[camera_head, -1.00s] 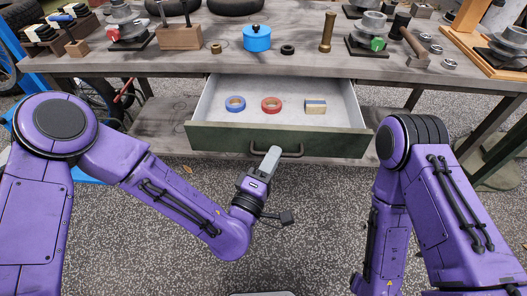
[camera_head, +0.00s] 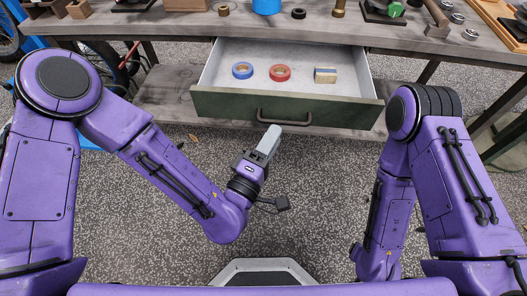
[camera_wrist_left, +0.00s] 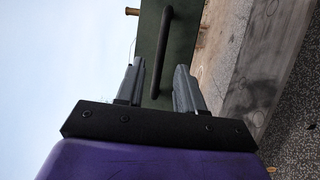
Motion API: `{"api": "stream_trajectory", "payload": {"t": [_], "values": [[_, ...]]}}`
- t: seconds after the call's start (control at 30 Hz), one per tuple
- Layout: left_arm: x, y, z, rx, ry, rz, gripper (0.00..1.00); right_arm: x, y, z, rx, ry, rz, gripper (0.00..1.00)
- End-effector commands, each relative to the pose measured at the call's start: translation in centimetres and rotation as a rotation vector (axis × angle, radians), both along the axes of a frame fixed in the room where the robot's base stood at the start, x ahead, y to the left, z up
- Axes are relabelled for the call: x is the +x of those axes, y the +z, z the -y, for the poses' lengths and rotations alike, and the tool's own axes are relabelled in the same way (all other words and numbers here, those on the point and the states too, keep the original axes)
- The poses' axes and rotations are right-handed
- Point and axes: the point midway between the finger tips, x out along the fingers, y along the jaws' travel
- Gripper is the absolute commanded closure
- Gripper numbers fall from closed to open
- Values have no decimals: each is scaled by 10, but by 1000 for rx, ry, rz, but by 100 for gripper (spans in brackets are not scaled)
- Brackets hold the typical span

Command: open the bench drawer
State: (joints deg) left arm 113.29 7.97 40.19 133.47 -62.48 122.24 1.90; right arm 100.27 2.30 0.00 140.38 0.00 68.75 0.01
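The bench drawer (camera_head: 225,103) stands pulled out from the bench, its dark green front toward me and its light inside showing. Its dark bar handle (camera_head: 284,119) is on the middle of the front; the handle also shows in the left wrist view (camera_wrist_left: 161,45). My left gripper (camera_head: 272,136) is just in front of and below the handle, apart from it. My right gripper is not visible; only the right arm shows.
A blue tape roll (camera_head: 242,70), a red tape roll (camera_head: 280,72) and a small tan and grey block (camera_head: 325,75) lie in the drawer. The bench top (camera_head: 340,32) holds several tools and parts. The speckled floor before the drawer is clear.

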Motion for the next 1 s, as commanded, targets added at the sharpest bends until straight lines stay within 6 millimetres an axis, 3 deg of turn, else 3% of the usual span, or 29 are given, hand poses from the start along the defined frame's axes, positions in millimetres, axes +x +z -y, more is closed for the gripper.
{"api": "stream_trajectory", "payload": {"t": [0.17, 0.33, 0.9, 1.0], "values": [[-37, -12, -21, 1, -2, -4, 63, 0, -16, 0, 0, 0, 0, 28], [-54, -11, -31, 1, -2, -2, 63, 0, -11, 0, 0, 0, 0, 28], [-57, -12, -32, -1, -1, -2, 63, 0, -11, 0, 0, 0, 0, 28], [-61, -14, -25, 32, -41, 5, 63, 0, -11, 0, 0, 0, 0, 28]]}}
